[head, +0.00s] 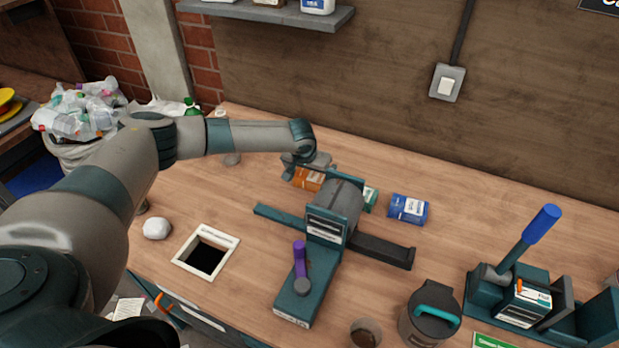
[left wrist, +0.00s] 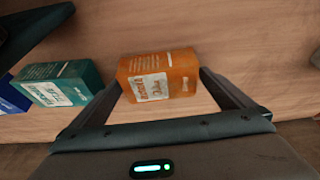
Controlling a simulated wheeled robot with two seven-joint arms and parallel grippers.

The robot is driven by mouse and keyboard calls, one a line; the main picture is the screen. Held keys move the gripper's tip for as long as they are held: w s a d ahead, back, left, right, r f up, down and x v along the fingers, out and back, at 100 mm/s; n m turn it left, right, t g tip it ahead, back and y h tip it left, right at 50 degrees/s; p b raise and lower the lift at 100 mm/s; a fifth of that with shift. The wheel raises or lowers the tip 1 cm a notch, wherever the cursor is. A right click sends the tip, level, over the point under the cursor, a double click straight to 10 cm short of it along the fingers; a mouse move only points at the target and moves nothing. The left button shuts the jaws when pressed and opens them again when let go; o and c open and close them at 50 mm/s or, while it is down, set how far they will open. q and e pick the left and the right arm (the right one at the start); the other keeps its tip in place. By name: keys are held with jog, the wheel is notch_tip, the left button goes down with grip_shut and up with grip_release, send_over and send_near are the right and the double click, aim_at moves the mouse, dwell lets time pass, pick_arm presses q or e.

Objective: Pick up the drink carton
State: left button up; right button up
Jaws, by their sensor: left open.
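An orange carton (head: 308,180) with a pale label sits on the wooden bench behind the grey and teal machine. It is partly covered by my left gripper (head: 308,163) in the head view. In the left wrist view the orange carton (left wrist: 158,78) lies between the two open fingers of my left gripper (left wrist: 160,82), with bare wood showing on its right side. Whether a finger touches it on the left is not clear. My right gripper is not in view.
A teal box (left wrist: 62,84) stands just left of the carton in the wrist view; a blue box (head: 408,209) is beyond it. The teal machine (head: 325,225) stands close in front. A white-framed hole (head: 227,236) and a white lump (head: 157,228) are on the left.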

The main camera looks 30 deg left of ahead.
aim_at(317, 174)
pick_arm(q)
jog(key=shift+c, duration=0.6)
jog(key=c, duration=0.9)
jog(key=shift+r, duration=0.1)
jog(key=shift+r+b, duration=0.3)
jog(key=shift+r, duration=0.1)
jog(key=r, duration=0.1)
jog(key=r+b, duration=0.1)
jog(key=r, duration=0.1)
jog(key=shift+d+r, duration=0.15)
jog(key=shift+d, duration=0.2)
jog(key=d+r+b, duration=0.1)
jog(key=d+r, duration=0.1)
jog(key=d, duration=0.1)
jog(key=s+d+r+b, duration=0.1)
jog(key=d+r, duration=0.1)
jog(key=d, duration=0.2)
jog(key=s+d+r+b, duration=0.1)
jog(key=d+r, duration=0.1)
jog(key=d, duration=0.1)
jog(key=shift+s+d+r+b, duration=0.25)
jog(key=shift+d+r+b, duration=0.05)
jog(key=shift+d+r, duration=0.1)
